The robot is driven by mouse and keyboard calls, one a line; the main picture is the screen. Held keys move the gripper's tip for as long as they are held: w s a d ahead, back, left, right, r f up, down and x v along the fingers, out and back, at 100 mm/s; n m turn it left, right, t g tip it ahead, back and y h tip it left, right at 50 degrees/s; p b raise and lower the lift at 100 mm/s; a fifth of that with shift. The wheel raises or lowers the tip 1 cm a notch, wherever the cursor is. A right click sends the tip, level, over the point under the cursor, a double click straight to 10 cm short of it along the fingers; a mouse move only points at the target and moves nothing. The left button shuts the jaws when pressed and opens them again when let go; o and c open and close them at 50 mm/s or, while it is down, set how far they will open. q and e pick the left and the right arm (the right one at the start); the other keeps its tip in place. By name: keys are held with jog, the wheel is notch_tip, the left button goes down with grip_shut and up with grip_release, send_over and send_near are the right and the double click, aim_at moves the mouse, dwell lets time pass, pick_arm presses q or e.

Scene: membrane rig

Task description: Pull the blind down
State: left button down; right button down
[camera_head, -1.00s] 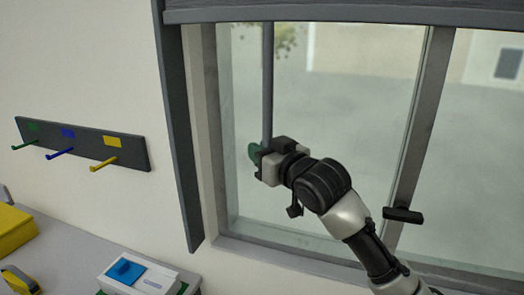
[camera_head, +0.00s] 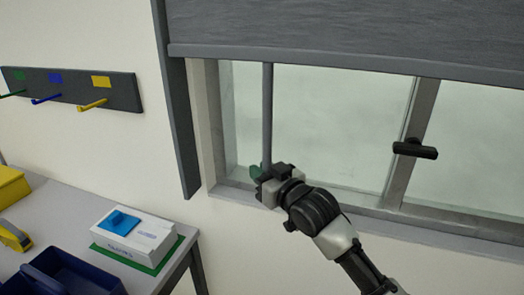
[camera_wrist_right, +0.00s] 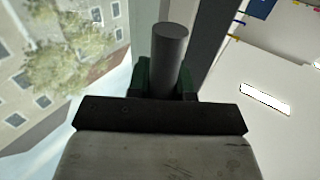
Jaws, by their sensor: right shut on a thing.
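The grey blind (camera_head: 340,35) covers the upper part of the window, its bottom bar (camera_head: 350,62) running across just below the top of the head view. A thin grey pull rod (camera_head: 267,115) hangs from the blind near the window's left side. My right gripper (camera_head: 259,178) is shut on the rod near its lower end, close to the sill. In the right wrist view the rod (camera_wrist_right: 170,50) stands between the green fingers. My left gripper is not in view.
A window handle (camera_head: 415,149) sticks out at the right. At the left are a wall rack (camera_head: 120,92) with coloured hooks, and a table (camera_head: 65,215) holding a white box (camera_head: 138,238) and a dark blue bin (camera_head: 60,275). The wall below the window is clear.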

notch_tip(320, 180, down, 36)
jog(key=b, duration=1.8)
jog(key=shift+f, duration=0.2)
jog(key=shift+s+f, duration=0.1)
jog(key=c, duration=1)
grip_release()
jog(key=v, duration=1)
jog(key=shift+s+d, duration=0.25)
jog(key=shift+d, duration=0.05)
